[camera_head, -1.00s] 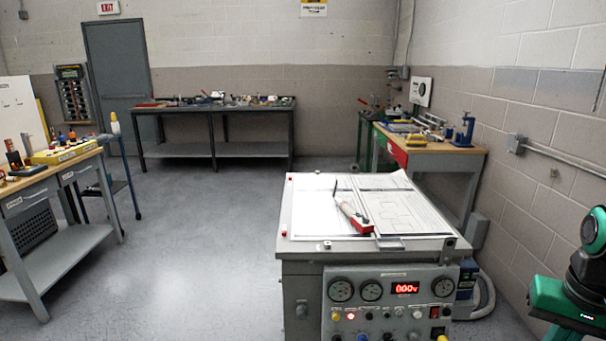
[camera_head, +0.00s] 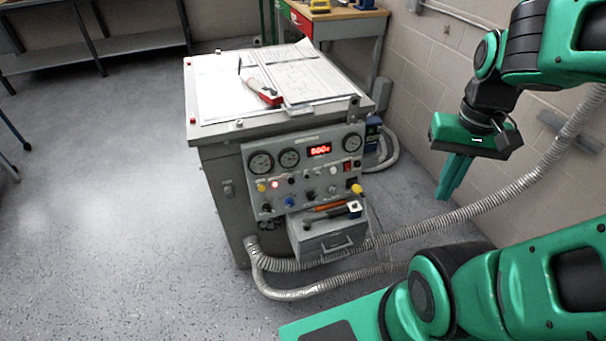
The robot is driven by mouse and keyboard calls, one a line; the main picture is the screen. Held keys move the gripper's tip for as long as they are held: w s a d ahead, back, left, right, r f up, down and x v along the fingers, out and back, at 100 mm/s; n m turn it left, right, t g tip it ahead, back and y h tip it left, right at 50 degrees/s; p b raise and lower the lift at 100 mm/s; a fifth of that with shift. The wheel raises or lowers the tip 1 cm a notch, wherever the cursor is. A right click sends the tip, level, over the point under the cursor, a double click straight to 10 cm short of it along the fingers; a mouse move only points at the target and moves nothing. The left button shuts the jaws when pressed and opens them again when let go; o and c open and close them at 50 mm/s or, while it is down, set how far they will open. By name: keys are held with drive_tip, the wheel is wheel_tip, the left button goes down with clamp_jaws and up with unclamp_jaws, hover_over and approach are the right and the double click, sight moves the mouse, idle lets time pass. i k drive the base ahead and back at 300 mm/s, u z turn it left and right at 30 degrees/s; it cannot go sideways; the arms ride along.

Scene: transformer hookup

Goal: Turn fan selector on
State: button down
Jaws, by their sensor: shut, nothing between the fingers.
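The grey transformer cabinet (camera_head: 220,190) stands left of centre. Its front control panel (camera_head: 300,165) carries round gauges (camera_head: 261,163), a red lit display (camera_head: 319,150), and rows of small knobs, lamps and coloured plugs. A red-and-black switch (camera_head: 348,167) sits near the panel's right edge. The labels are too small to read, so I cannot tell which control is the fan selector. My gripper (camera_head: 446,190) is to the right of the cabinet, in the air, pointing down. Its green fingers are together with nothing between them, well apart from the panel.
A grey box (camera_head: 325,242) with a handle and tools on it sits below the panel. A corrugated hose (camera_head: 440,221) runs from the cabinet's base past my arm. Papers and a red-handled tool (camera_head: 262,91) lie on top. The left floor (camera_head: 110,200) is clear.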

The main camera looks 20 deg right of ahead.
sight(266, 207)
drive_tip(key=u, duration=1.1)
drive_tip(key=k, duration=1.5)
drive_tip(key=z, duration=0.55)
drive_tip(key=i, duration=1)
drive_tip(key=u, duration=0.05)
